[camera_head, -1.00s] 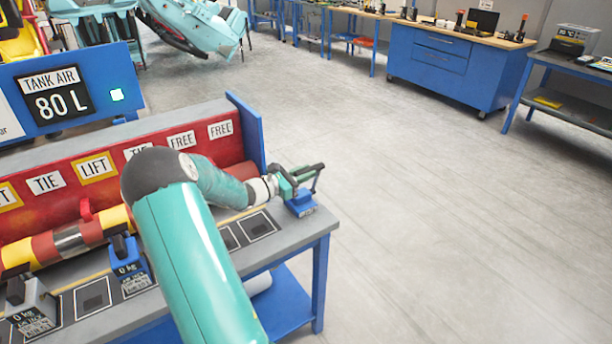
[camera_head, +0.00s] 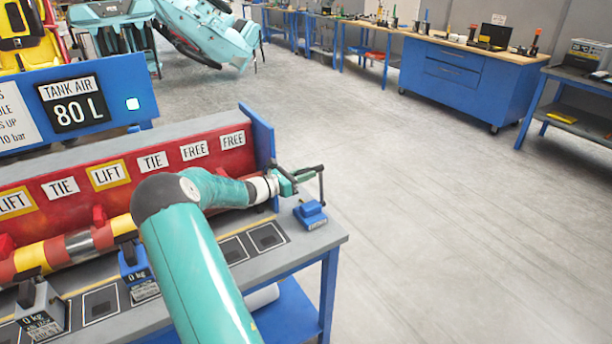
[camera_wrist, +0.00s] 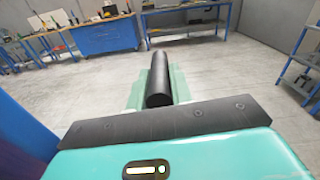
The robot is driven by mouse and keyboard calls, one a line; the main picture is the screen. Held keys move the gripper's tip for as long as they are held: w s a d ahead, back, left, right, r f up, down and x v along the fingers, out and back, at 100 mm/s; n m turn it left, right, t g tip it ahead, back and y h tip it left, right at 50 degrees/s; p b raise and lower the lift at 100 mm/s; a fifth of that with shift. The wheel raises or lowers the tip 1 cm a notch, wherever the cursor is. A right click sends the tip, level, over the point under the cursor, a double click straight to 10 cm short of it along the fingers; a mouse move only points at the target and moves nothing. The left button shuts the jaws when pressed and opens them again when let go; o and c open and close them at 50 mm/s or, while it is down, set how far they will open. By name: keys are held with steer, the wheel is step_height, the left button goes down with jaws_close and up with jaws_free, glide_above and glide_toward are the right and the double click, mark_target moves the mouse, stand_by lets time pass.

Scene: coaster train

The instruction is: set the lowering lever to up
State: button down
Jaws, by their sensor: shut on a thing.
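The lowering lever appears to be the black bar and thin rod (camera_head: 322,188) above a small blue block (camera_head: 311,214) at the bench's right end. The rod stands about upright by the block. My gripper (camera_head: 288,180) is at the bar, left of the rod and above the block. In the wrist view, the black round handle (camera_wrist: 159,82) lies between the pale green fingers of my gripper (camera_wrist: 159,90), which are shut on it. The block is not seen in the wrist view, and its label is too small to read.
The bench (camera_head: 300,246) holds a red panel (camera_head: 70,188) with LIFT, TIE and FREE labels and a red-yellow bar. Blue upright plate (camera_head: 258,140) stands left of my gripper. A sign (camera_head: 72,104) reads TANK AIR 80 L. The floor to the right is clear.

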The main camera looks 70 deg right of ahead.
steer(key=shift+w, duration=0.1)
steer(key=c, duration=1.3)
jaws_free()
steer(key=shift+o, duration=0.2)
steer(key=v, duration=1.3)
steer(key=shift+w+a, duration=0.25)
steer(key=shift+a, duration=0.05)
